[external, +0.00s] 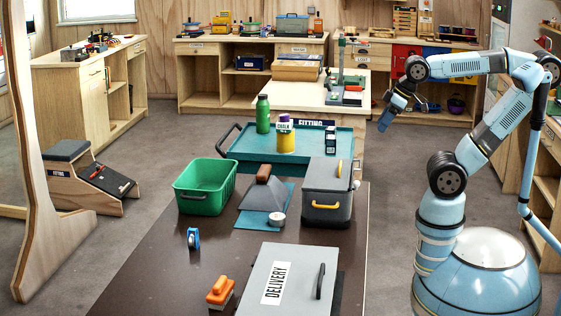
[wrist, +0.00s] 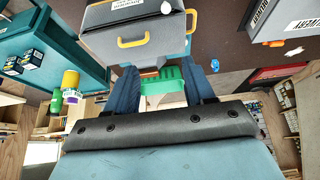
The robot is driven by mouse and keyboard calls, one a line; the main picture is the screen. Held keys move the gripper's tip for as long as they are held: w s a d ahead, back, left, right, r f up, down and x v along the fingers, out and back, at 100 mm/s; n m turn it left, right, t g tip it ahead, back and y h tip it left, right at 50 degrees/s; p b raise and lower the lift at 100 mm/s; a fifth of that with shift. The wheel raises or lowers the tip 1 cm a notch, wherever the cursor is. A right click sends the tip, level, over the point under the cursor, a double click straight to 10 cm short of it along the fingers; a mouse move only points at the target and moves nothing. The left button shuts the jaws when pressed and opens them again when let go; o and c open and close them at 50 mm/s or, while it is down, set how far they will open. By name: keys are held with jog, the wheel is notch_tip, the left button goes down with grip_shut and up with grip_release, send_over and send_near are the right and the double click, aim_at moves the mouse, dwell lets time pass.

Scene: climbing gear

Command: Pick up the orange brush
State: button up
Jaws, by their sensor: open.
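The orange brush (external: 220,291) lies on the dark brown table near its front edge, left of the grey delivery box (external: 258,282). Its pale bristles show along its lower side. In the wrist view an orange piece (wrist: 273,43) beside the delivery box appears to be the same brush, partly out of clear sight. My gripper (external: 386,121) hangs high on the right, well away from the brush. In the wrist view its two dark blue fingers (wrist: 161,82) stand apart with nothing held between them.
A green bin (external: 204,190), a grey lidded box (external: 327,190), a grey tapered object (external: 263,196) and a small blue item (external: 193,238) stand on the table. A teal tray (external: 240,148) holds a green bottle and a yellow container. Brown tabletop around the brush is clear to its left.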

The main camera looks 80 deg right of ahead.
jog(key=m+g+y, duration=0.4)
jog(key=m+y, duration=0.9)
jog(key=m, duration=0.6)
send_over(221, 278)
jog(key=s+d, duration=0.2)
jog(key=d, duration=1.1)
notch_tip(221, 278, down, 25)
jog(key=x, duration=0.9)
jog(key=shift+s, duration=0.1)
jog(key=shift+y, duration=0.3)
jog(key=shift+w+x, duration=0.15)
jog(key=shift+x, duration=1.15)
jog(key=shift+w+x, duration=0.15)
jog(key=shift+x, duration=1.15)
jog(key=shift+d, duration=0.1)
